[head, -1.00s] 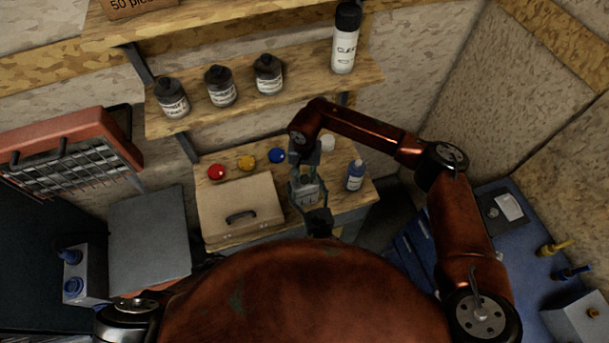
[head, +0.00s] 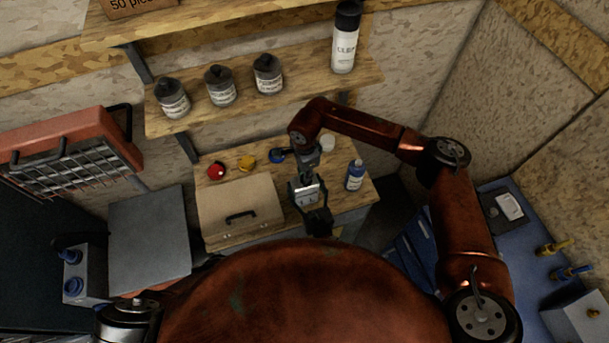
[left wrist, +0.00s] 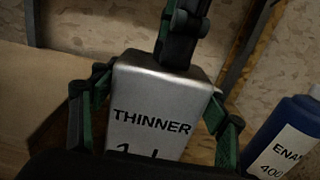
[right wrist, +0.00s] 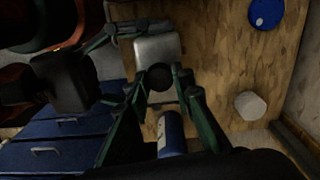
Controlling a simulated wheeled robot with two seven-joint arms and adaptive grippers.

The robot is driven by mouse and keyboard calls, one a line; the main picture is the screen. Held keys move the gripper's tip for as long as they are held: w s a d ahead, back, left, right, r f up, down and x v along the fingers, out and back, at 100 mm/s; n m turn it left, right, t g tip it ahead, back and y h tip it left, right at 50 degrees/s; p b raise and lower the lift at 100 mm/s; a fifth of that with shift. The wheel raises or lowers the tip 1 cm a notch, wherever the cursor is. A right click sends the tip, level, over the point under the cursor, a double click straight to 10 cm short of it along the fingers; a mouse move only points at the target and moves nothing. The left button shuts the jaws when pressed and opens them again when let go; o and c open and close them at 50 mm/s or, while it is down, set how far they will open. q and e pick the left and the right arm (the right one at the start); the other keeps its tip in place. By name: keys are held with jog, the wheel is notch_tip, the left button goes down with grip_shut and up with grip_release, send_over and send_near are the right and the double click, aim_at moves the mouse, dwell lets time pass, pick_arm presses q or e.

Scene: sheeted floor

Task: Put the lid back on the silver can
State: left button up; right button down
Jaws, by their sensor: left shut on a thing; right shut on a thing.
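The silver can (head: 306,194), labelled THINNER, stands upright near the workbench's front edge and shows large in the left wrist view (left wrist: 152,120). My left gripper (left wrist: 155,100) is shut around its sides. My right gripper (head: 304,158) is directly above the can, its fingers reaching down to the top. In the right wrist view a round black lid (right wrist: 158,77) sits between the right fingers, over the can's near part (right wrist: 157,47). The right fingers hide the can's opening in the left wrist view, so I cannot tell whether the lid touches or is seated.
A blue enamel bottle (head: 355,176) stands close right of the can. A beige case (head: 240,205) lies to the left. Red (head: 216,171), yellow (head: 247,162) and blue (head: 277,156) round items and a white one (head: 328,143) are behind. A shelf (head: 310,85) hangs above.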

jog(key=m, duration=2.5)
jog(key=c, duration=1.7)
grip_release()
